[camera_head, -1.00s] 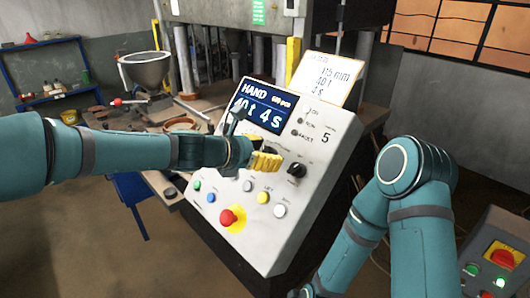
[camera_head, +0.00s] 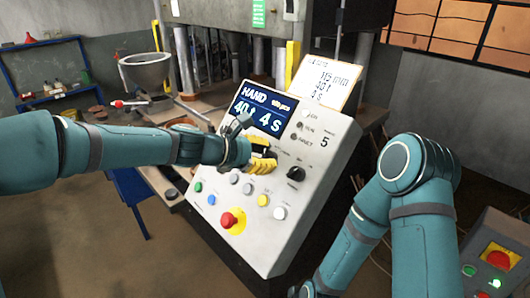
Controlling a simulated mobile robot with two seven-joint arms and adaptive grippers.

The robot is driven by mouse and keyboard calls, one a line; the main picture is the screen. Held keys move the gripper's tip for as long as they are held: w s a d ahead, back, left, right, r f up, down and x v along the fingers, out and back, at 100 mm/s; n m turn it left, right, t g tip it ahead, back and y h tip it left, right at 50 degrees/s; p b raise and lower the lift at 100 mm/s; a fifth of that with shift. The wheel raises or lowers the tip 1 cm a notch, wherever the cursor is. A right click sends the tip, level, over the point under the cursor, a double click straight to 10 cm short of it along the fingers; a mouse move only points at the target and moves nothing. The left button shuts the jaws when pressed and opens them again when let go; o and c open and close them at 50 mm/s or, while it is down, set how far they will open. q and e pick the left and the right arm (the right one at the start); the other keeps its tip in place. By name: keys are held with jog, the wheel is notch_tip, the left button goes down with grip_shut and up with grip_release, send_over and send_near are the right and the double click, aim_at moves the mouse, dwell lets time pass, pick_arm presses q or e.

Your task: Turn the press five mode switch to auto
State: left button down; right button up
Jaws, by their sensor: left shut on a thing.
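The white control panel (camera_head: 318,165) of press 5 stands tilted in front of me. Its blue display (camera_head: 262,110) reads HAND, 40 t, 4 s. My left gripper (camera_head: 262,160), with yellow fingers, is at the panel just below the display. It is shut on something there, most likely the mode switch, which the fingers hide. A black knob (camera_head: 296,174) sits to the right of the fingers. My right arm (camera_head: 415,200) is bent at the right, and its gripper is out of view.
Below the gripper are several small buttons and a red emergency button (camera_head: 231,219) on yellow. A card (camera_head: 325,82) stands behind the panel top. A grey box with a red switch (camera_head: 498,257) stands at the lower right. A funnel-shaped bowl (camera_head: 147,70) stands at the back left.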

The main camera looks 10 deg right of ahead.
pick_arm(q)
jog(key=shift+r+m+g+y+p, duration=0.15)
jog(key=shift+m+g+p, duration=0.2)
jog(key=shift+m, duration=0.9)
jog(key=shift+f+m+g+y+p, duration=0.15)
jog(key=shift+m+g+p, duration=0.15)
jog(key=shift+m, duration=0.95)
jog(key=shift+r, duration=0.1)
jog(key=c, duration=0.6)
grip_release()
jog(key=v, duration=1.2)
jog(key=shift+w, duration=0.1)
